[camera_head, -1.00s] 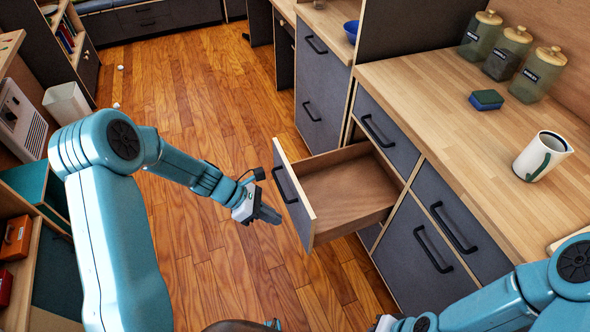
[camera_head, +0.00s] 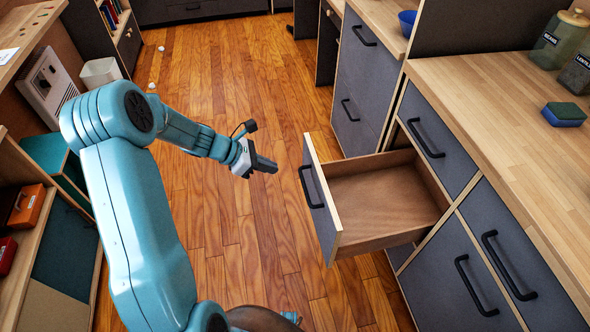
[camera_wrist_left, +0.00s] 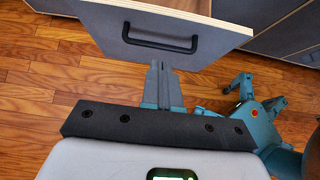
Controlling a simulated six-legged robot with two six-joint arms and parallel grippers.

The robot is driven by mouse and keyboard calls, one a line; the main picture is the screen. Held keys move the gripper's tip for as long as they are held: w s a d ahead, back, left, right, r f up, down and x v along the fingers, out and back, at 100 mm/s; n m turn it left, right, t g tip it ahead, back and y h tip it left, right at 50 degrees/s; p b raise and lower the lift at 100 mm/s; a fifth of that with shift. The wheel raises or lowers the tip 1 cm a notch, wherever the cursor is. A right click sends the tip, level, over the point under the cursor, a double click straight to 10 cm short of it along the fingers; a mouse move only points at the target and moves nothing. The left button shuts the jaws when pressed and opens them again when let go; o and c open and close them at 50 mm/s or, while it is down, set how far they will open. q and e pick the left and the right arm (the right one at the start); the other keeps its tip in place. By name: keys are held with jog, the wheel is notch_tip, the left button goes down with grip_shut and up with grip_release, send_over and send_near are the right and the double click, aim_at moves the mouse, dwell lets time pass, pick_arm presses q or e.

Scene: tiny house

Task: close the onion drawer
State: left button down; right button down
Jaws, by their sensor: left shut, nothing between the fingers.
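The open drawer (camera_head: 337,232) sticks out from the grey cabinet on the right in the head view. Its wooden inside looks empty, and its grey front carries a black bar handle (camera_head: 309,187). My left gripper (camera_head: 268,165) is shut and empty, to the left of the drawer front and apart from it. In the left wrist view the shut fingers (camera_wrist_left: 158,70) point toward the drawer front (camera_wrist_left: 205,50), just below its black handle (camera_wrist_left: 160,42). The fingertips look close to the front; I cannot tell if they touch. My right gripper is not in view.
More closed grey drawers surround the open one. A shelf with an orange box (camera_head: 27,206) stands at the left.

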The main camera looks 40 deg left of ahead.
pick_arm(q)
send_near(317, 177)
notch_tip(317, 177, down, 3)
jog(key=w+d, duration=0.2)
jog(key=d, duration=0.1)
jog(key=shift+w+f+b, duration=0.1)
jog(key=shift+w+b, duration=0.2)
jog(key=shift+w+f, duration=0.15)
jog(key=shift+w, duration=0.2)
jog(key=shift+s, duration=0.15)
